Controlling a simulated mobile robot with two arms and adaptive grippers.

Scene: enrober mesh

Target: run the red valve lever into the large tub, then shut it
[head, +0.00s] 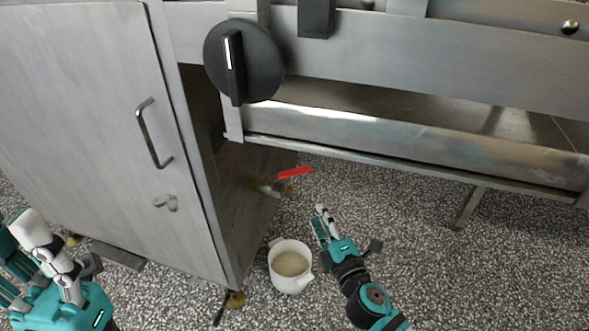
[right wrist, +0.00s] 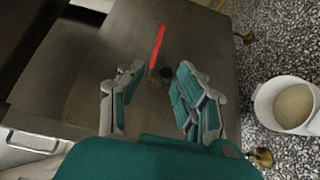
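The red valve lever (head: 295,172) sticks out from a small brass-coloured valve (head: 270,188) low on the steel cabinet's side. The lever also shows in the right wrist view (right wrist: 157,46), beyond my fingers and apart from them. A white tub (head: 274,268) with side handles stands on the floor below, holding pale beige stuff; it shows at the right of the right wrist view (right wrist: 262,104). No stream is visible. My right gripper (head: 322,222) is open and empty, right of the tub and below the lever. My left gripper (head: 25,250) is open and empty at the lower left.
A steel cabinet (head: 85,120) with a door handle (head: 150,135) fills the left. A black rotary knob (head: 243,62) sits above the valve. The machine's long steel trough (head: 400,135) overhangs at the right. Speckled floor (head: 420,260) is clear at the lower right.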

